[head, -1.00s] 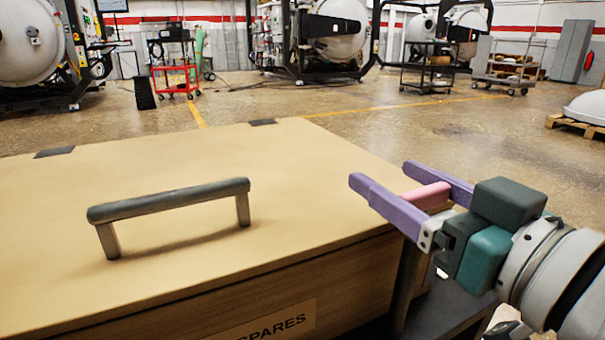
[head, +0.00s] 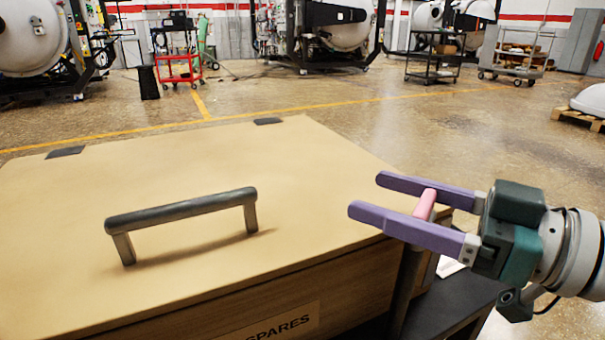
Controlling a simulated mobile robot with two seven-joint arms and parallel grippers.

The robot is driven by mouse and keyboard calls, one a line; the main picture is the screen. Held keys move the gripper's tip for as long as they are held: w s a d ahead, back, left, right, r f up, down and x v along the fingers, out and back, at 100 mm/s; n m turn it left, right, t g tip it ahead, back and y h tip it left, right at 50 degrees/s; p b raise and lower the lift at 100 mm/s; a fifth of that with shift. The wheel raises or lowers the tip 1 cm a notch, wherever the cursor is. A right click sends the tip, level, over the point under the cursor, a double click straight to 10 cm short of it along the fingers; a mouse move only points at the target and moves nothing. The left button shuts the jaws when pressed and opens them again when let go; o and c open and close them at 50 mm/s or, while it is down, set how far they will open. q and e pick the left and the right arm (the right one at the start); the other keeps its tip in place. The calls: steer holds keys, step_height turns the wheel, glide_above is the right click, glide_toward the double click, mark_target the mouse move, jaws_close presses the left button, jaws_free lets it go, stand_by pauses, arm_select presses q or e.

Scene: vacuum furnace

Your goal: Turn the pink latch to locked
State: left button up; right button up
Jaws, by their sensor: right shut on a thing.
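The pink latch (head: 425,204) is a short bar at the right front corner of the wooden box. My right gripper (head: 364,196) comes in from the right with two purple fingers. The latch sits between these fingers, nearer their base than their tips, and spans the gap between them. The gripper is shut on it. The latch's pivot and lower part are hidden behind the near finger. My left gripper is not in view.
The wooden box lid (head: 240,155) is closed and has a dark bar handle (head: 182,208) on top. A "SPARES" label (head: 265,325) is on its front. A dark surface (head: 455,300) lies at lower right. Open floor (head: 420,125) stretches behind.

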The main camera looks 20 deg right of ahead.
mark_target(424, 216)
steer(key=shift+s+a+n+g+y+b, duration=0.2)
steer(key=shift+s+n+g+y+b, duration=0.25)
steer(key=shift+n+g+y+b, duration=1.35)
steer(key=shift+s+a+n+g+y+b, duration=0.25)
steer(key=shift+s+n+g+y+b, duration=0.3)
steer(key=shift+n+g+b, duration=2.35)
steer(key=shift+s+a+n+g+y+b, duration=0.3)
steer(key=shift+n+g+y+b, duration=1)
steer(key=shift+g, duration=2.1)
steer(key=shift+s+d, duration=0.1)
steer(key=o, duration=1.3)
